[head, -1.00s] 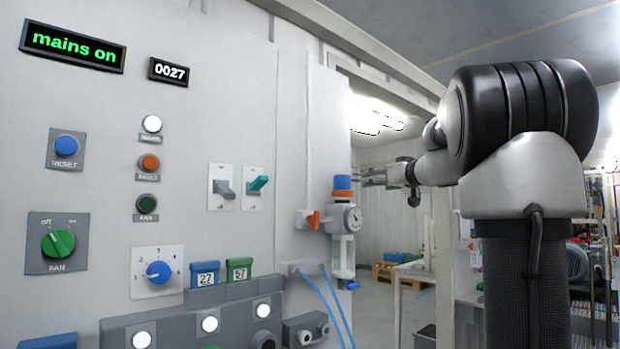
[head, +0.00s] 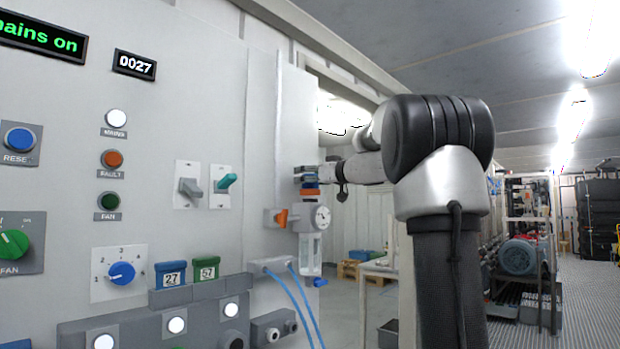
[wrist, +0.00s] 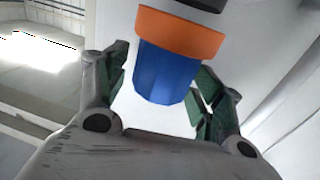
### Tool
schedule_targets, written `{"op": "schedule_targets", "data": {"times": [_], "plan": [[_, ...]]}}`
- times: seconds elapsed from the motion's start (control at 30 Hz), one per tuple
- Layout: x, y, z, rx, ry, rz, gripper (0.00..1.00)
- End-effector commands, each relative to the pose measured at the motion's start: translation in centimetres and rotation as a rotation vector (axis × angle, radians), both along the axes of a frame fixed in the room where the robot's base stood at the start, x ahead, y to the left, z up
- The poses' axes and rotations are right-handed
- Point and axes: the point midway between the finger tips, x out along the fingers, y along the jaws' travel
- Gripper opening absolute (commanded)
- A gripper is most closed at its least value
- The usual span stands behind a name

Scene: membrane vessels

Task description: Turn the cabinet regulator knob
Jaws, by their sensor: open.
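The regulator knob is a ribbed blue cap above an orange ring. In the head view the knob (head: 310,186) tops the regulator with its round gauge (head: 321,217), at the right edge of the cabinet. My gripper (head: 304,173) is at the top of the knob and partly hides it. In the wrist view the blue knob (wrist: 165,73) lies between the two green-padded fingers of my open gripper (wrist: 160,82). The orange ring (wrist: 180,32) is just beyond the fingers. A narrow gap shows beside the left finger; contact on the right side is unclear.
An orange valve handle (head: 281,218) sits left of the gauge, and a blue tap (head: 319,283) is below. The cabinet panel (head: 255,150) stands close to the left. The aisle (head: 585,290) at the right is open.

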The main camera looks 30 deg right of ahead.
Motion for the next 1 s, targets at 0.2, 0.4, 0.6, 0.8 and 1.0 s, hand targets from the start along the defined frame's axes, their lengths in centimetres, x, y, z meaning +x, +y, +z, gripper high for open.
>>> {"op": "schedule_targets", "data": {"times": [0.2, 0.4, 0.6, 0.8, 1.0], "plan": [[0.00, -0.01, -0.01, 0.000, 0.000, 0.000, 0.62], [-0.01, -0.01, -0.01, 0.000, 0.000, 0.000, 0.25], [0.00, 0.10, 0.01, 0.001, 0.001, -0.011, 0.21], [0.05, 0.33, -0.07, 0.001, 0.004, -0.137, 0.21], [0.04, 0.14, -0.10, 0.000, 0.003, -0.244, 0.21]]}}
